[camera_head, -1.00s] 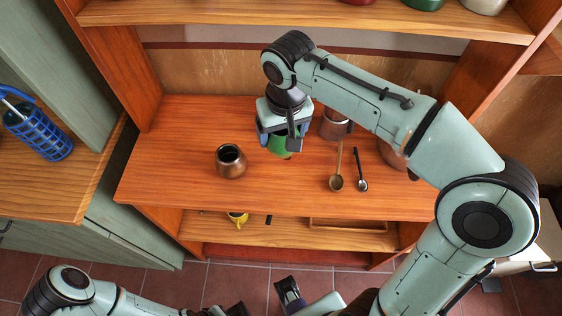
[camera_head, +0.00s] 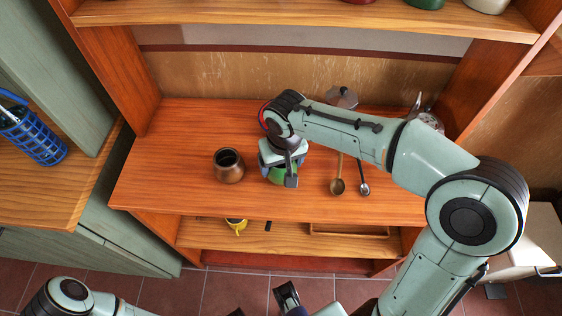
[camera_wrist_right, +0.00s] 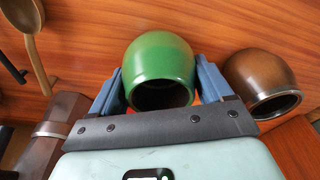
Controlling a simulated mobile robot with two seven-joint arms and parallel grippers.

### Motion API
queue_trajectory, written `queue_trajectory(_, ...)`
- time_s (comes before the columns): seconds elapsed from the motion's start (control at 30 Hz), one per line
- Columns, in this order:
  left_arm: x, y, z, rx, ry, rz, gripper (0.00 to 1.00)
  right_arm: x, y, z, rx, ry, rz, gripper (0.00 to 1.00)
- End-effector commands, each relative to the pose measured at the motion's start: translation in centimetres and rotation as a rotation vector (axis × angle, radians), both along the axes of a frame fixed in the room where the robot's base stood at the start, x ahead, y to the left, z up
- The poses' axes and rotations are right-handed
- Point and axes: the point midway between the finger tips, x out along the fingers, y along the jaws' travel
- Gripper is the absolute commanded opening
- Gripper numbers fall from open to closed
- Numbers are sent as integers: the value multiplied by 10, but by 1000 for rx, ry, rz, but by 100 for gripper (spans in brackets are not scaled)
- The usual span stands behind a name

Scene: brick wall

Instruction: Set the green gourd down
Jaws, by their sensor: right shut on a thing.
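The green gourd (camera_head: 277,174) is a round green pot with a dark open mouth. It is between the fingers of my right gripper (camera_head: 284,174), over the front middle of the wooden shelf top (camera_head: 180,125). In the right wrist view the gourd (camera_wrist_right: 158,58) sits between both blue fingers of the right gripper (camera_wrist_right: 160,88), which are shut on it. I cannot tell whether its underside touches the wood. Part of my left gripper (camera_head: 287,297) shows low at the bottom edge; its opening is unclear.
A brown pot (camera_head: 229,168) stands close left of the gourd; it also shows in the right wrist view (camera_wrist_right: 262,80). A wooden spoon (camera_head: 338,185) and a dark spoon (camera_head: 363,188) lie to the right. A moka pot (camera_head: 342,97) and a kettle (camera_head: 430,120) stand behind.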

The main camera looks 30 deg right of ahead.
Motion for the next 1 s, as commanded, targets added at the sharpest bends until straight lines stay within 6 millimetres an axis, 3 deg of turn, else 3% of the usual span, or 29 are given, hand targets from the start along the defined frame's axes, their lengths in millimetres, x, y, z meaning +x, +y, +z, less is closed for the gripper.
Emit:
queue_trajectory(0.13,1,0,-3,0,-3,1,0,0,0,-4,0,-1,0,43)
queue_trajectory(0.17,1,0,-2,0,-3,1,0,0,0,-3,0,0,0,89)
queue_trajectory(0.2,1,0,-2,0,-3,1,0,0,0,-3,0,0,0,100)
queue_trajectory(0.57,0,0,2,0,0,0,0,0,0,8,0,-2,0,100)
queue_trajectory(1.0,5,0,17,0,-6,0,0,-14,3,96,1,-3,1,100)
